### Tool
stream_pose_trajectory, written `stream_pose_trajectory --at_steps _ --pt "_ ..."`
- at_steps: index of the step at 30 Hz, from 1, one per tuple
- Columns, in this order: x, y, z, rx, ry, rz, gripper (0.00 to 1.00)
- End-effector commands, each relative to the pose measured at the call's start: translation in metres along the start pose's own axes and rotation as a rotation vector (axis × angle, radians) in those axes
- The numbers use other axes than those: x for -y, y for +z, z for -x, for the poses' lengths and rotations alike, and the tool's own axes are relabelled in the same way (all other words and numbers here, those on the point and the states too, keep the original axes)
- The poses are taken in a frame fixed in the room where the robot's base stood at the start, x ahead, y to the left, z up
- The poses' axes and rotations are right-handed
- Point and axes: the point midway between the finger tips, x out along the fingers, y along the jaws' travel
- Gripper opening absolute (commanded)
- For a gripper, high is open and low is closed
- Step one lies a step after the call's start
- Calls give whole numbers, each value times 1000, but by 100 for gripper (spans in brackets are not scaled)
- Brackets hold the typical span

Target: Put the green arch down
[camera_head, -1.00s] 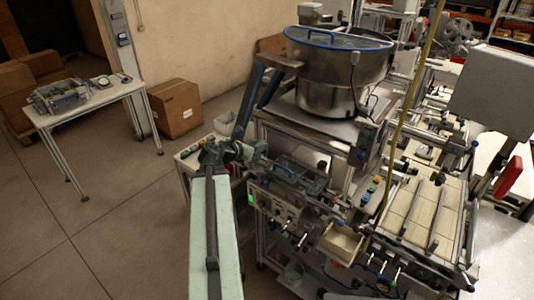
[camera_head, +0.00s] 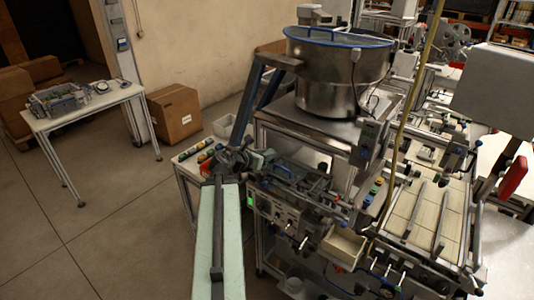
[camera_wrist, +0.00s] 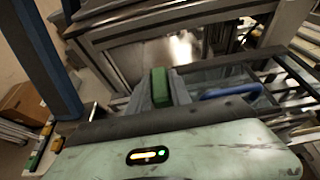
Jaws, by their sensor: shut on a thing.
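The green arch (camera_wrist: 160,88) shows in the wrist view as a small green block, upright between the grey fingers of my gripper (camera_wrist: 161,95). My gripper is shut on it. The fingers hide its sides and lower part, so its arch shape cannot be made out. In the head view, my gripper (camera_head: 264,159) is at the far end of my pale green arm, between the small side table and the machine's front. The green arch cannot be made out there.
A small table (camera_head: 186,171) with several coloured blocks (camera_head: 207,152) stands left of my gripper; some also show at the wrist view's left edge (camera_wrist: 42,145). The machine (camera_head: 290,185) with a blue handle and frame bars is close on the right. A steel bowl (camera_head: 335,75) stands behind.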

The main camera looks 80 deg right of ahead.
Motion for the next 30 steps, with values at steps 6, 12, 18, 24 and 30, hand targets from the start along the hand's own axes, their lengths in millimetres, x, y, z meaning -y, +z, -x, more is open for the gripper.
stream_pose_trajectory --at_steps 6,12,18,24,30 --pt "0 -8 -3 0 1 0 0" --pt "-1 -8 -3 0 1 0 41" --pt "-1 -8 -3 0 1 0 46" --pt "-1 -3 -1 0 1 1 46" --pt "8 10 12 -2 -16 -4 46"
